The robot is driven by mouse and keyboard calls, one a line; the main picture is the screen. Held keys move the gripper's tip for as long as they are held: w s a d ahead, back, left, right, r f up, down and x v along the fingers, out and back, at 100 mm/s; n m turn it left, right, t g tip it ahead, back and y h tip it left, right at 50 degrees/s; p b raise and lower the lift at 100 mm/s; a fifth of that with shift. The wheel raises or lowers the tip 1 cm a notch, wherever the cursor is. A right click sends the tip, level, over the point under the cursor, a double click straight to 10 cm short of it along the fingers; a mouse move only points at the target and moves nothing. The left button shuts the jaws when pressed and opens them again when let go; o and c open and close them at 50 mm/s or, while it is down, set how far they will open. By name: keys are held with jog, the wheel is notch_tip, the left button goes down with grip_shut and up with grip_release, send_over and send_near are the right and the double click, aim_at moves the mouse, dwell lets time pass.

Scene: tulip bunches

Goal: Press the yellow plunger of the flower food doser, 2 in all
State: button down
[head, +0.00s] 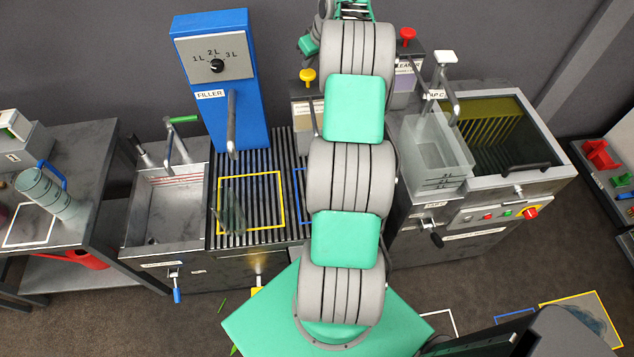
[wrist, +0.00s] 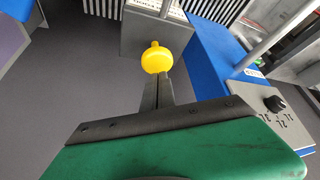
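The yellow plunger (head: 307,76) stands upright on the grey flower food doser (head: 302,112), left of my arm in the head view. My arm hides part of that doser. In the wrist view the round yellow knob (wrist: 157,57) shows just beyond the tips of my gripper (wrist: 157,78). The two dark fingers lie together, shut, with nothing seen between them. I cannot tell whether the tips touch the knob. My gripper is not clearly seen in the head view.
A blue filler (head: 218,85) stands left of the doser. A red plunger (head: 407,35) on another unit is to the right, behind my arm. A slatted rack (head: 285,165) with a yellow frame (head: 283,200) lies in front. A sink (head: 165,205) is at left.

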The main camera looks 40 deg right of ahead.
aim_at(309, 73)
dwell(0.4)
jog(key=shift+f+b, duration=1.65)
jog(key=shift+f, duration=0.6)
notch_tip(309, 73, up, 8)
jog(key=p, duration=0.4)
jog(key=shift+f, duration=0.35)
